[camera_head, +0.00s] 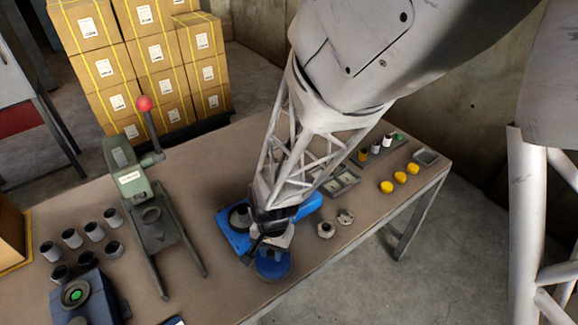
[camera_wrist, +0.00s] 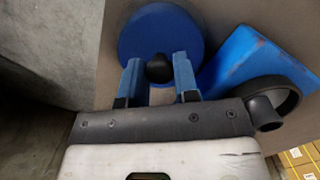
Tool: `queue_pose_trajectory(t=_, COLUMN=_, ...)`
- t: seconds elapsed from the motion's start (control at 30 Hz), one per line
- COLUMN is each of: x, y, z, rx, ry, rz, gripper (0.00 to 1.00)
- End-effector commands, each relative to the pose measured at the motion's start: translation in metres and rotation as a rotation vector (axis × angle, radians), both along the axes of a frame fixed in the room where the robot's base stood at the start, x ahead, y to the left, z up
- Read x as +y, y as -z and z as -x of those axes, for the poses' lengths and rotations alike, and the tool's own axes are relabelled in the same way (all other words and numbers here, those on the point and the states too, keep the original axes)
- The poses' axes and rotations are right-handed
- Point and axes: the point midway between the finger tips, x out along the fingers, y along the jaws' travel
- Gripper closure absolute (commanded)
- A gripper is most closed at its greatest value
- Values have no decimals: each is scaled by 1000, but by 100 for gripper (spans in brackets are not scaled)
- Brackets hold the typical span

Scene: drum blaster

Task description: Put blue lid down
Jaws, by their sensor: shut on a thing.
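The blue lid (camera_head: 272,265) is a round disc near the front edge of the table, just in front of a blue machine (camera_head: 232,235). In the wrist view the lid (camera_wrist: 150,35) shows a black knob (camera_wrist: 160,69) between my fingers. My gripper (camera_wrist: 159,75) is shut on that knob. In the head view my gripper (camera_head: 270,245) is right over the lid, and the arm covers part of the machine. The blue machine (camera_wrist: 255,65) is beside the lid, with a dark ring on it. I cannot tell whether the lid touches the table.
A green press (camera_head: 130,180) with a red-knobbed lever stands to the left, with several dark cups (camera_head: 72,238) beside it. Two small metal parts (camera_head: 326,229) lie right of the machine. Yellow pieces (camera_head: 387,187) and trays (camera_head: 345,178) are further right. The table edge (camera_head: 330,255) is close.

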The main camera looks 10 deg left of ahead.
Motion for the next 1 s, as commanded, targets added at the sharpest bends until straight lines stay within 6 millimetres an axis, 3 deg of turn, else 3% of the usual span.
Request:
queue_pose_trajectory(t=0.53, x=0, y=7, z=0, rx=-1, ry=-1, rz=-1, gripper=98)
queue_pose_trajectory(t=0.57, x=0, y=7, z=0, rx=-1, ry=-1, rz=-1, gripper=68)
queue_pose_trajectory(t=0.7, x=0, y=7, z=0, rx=-1, ry=-1, rz=-1, gripper=47)
queue_pose_trajectory(t=1.0, x=0, y=7, z=0, rx=-1, ry=-1, rz=-1, gripper=46)
